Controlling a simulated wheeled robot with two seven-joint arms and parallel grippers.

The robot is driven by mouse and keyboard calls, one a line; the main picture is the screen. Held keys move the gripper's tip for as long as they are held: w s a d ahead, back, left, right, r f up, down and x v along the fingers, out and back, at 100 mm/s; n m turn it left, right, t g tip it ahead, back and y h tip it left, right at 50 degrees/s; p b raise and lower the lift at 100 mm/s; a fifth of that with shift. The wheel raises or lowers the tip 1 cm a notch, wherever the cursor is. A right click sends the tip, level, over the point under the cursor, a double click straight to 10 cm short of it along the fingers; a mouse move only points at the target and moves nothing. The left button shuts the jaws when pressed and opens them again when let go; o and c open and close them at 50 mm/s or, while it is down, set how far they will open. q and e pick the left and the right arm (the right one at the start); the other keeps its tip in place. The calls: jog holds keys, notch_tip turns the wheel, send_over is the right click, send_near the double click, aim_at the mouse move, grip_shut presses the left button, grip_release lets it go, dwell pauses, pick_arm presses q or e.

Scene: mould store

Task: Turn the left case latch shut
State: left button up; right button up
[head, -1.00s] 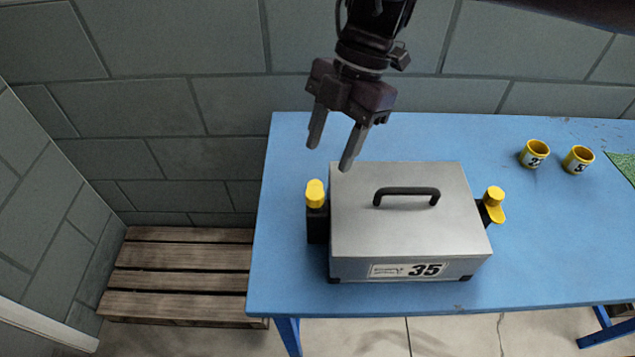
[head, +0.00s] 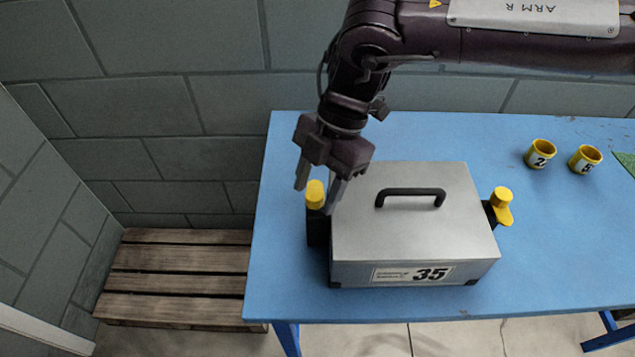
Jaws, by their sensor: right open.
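A grey metal case (head: 400,230) with a black handle stands on the blue table and bears a label reading 35. The left case latch (head: 315,194) has a yellow knob on a black body at the case's left side. The right latch (head: 502,204) is yellow too, with a tab that sticks out to the side. My right gripper (head: 318,202) points down at the left latch. Its open fingers stand on either side of the yellow knob, and I cannot tell whether they touch it. My left gripper is not in view.
Two yellow numbered cups (head: 541,154) stand at the right of the blue table (head: 283,260), near a green mat (head: 626,163). A wooden pallet (head: 178,281) lies on the floor at left. Block walls stand behind and at left.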

jog(key=c, duration=1)
jog(key=shift+o, duration=0.2)
